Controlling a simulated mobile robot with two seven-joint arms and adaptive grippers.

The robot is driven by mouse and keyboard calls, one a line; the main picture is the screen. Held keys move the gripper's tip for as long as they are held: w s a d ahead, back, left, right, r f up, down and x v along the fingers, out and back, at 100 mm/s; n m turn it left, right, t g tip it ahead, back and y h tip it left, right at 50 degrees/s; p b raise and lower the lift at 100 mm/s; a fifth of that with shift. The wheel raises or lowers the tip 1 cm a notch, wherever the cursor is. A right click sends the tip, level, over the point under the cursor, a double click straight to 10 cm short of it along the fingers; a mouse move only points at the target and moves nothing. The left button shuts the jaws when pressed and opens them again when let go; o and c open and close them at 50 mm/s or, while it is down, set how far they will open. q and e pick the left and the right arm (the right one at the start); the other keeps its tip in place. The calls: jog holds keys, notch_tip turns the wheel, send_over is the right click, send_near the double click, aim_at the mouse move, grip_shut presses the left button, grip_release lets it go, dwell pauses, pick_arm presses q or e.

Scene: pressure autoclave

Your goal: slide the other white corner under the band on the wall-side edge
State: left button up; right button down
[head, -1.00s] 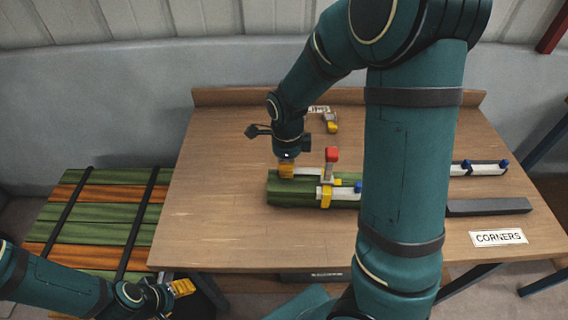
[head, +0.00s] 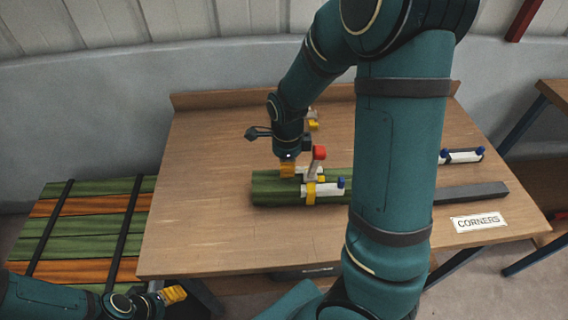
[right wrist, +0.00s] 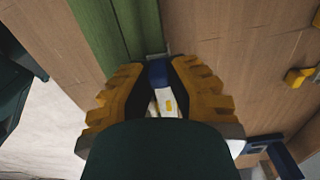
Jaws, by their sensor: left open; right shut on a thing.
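A long green block (head: 268,192) lies on the wooden table, partly hidden behind my right arm. A band with a yellow fitting (head: 311,193) and a red-topped handle (head: 319,153) crosses it. A white corner with a blue knob (head: 335,189) sits at its near edge, by the band. My right gripper (head: 287,170) is over the block's wall-side edge, left of the band, shut on a white corner (head: 301,170). In the right wrist view a blue part and white piece (right wrist: 167,102) show between its fingers; the exact fit is hidden. My left gripper (head: 174,294) is open, empty, low left.
A white strip with blue knobs (head: 461,157) and a dark bar (head: 470,192) lie on the right, near the CORNERS label (head: 479,222). A yellow-and-grey piece (head: 313,124) lies behind. Strapped green and orange boards (head: 90,225) stand left. The table's left part is clear.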

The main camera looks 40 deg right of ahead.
jog(key=c, duration=1)
grip_release()
jog(key=shift+o, duration=0.2)
notch_tip(320, 180, up, 12)
